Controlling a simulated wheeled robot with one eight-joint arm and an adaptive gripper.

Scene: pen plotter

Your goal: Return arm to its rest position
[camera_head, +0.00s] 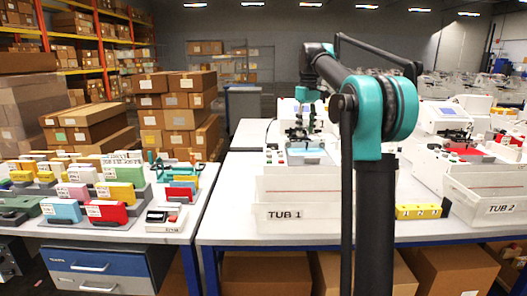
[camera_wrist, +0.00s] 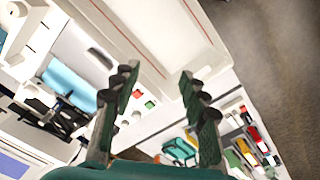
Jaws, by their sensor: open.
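My arm (camera_head: 375,110) rises at the front centre of the head view, bends at a teal joint and reaches back over the right-hand table. My gripper (camera_head: 303,122) hangs at its far end, in front of or above a white plotter (camera_head: 288,135). In the wrist view, my gripper (camera_wrist: 158,80) has its two dark fingers spread wide with nothing between them. The plotter shows there at the upper left, with a light blue sheet (camera_wrist: 68,82) on it. The exact gap between fingertips and plotter cannot be told.
White bins TUB 1 (camera_head: 300,214) and TUB 2 (camera_head: 490,205) stand at the table's front, with a yellow block (camera_head: 418,211) between them. A second plotter (camera_head: 440,125) stands right. The left table (camera_head: 110,236) holds coloured cards in grey holders. Stacked cartons (camera_head: 178,110) stand behind.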

